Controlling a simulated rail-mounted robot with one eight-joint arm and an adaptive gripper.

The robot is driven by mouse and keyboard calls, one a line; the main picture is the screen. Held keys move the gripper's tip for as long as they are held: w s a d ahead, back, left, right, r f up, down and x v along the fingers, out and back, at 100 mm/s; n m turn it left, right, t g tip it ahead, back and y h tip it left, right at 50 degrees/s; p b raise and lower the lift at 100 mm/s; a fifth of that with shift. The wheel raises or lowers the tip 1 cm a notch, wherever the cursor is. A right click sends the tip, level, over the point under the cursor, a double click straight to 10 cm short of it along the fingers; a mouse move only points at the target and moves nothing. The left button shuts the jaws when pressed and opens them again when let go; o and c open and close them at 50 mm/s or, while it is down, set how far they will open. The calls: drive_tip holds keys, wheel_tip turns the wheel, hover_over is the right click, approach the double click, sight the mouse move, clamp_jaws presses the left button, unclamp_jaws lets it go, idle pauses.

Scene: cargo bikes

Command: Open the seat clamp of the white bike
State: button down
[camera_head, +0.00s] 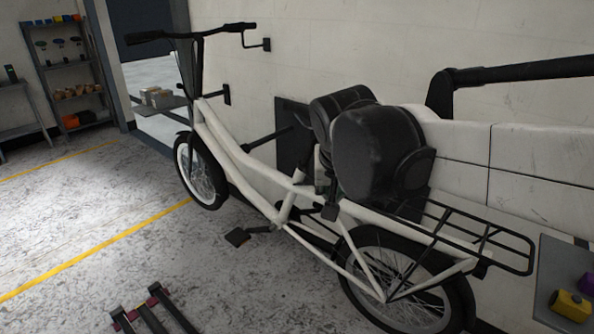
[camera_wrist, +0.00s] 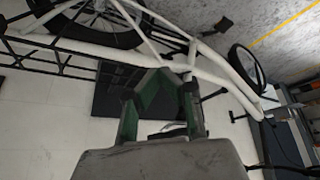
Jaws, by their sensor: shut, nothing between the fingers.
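The white bike (camera_head: 245,163) stands along the wall in the head view, its handlebar at the back left and its rear rack at the right. Its frame (camera_wrist: 205,65) also crosses the upper part of the wrist view. In the wrist view my gripper (camera_wrist: 165,76) is shut and empty, its green-lined fingers reaching toward the frame near the seat tube; I cannot tell if they touch it. In the head view dark rounded links of my arm cover the saddle area. I cannot make out the seat clamp or its lever in either view.
A black rear rack (camera_head: 470,232) and the rear wheel (camera_head: 405,290) lie below my arm. A grey table (camera_head: 562,262) with a yellow object (camera_head: 570,305) stands at the right. A shelf (camera_head: 75,75) stands at the back left. The floor left of the bike is mostly clear.

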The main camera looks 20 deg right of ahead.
drive_tip(key=w+d+f+m+g+h, duration=0.1)
drive_tip(key=w+d+f+m+h, duration=0.1)
drive_tip(key=w, duration=0.9)
drive_tip(key=w+d+f+m+g+h, duration=0.1)
drive_tip(key=w+f+m, duration=0.4)
drive_tip(key=w, duration=0.6)
drive_tip(key=w+d+f+m+g+h+b, duration=0.1)
drive_tip(key=w+d+f+m+h, duration=0.3)
drive_tip(key=w, duration=0.7)
drive_tip(key=shift+w+d+m+g, duration=0.2)
drive_tip(key=shift+d+m+g, duration=0.4)
drive_tip(key=shift+d+m, duration=0.2)
drive_tip(key=shift+f, duration=0.1)
drive_tip(key=b+x, duration=0.1)
drive_tip(key=x, duration=0.8)
drive_tip(key=shift+f+b, duration=0.1)
drive_tip(key=shift+b, duration=0.2)
drive_tip(key=shift+s+a+f, duration=0.1)
drive_tip(key=shift+a+f, duration=0.6)
drive_tip(key=shift+a, duration=0.35)
drive_tip(key=shift+s+a+f+b, duration=0.1)
drive_tip(key=shift+a+f+b, duration=0.2)
drive_tip(key=shift+a, duration=0.25)
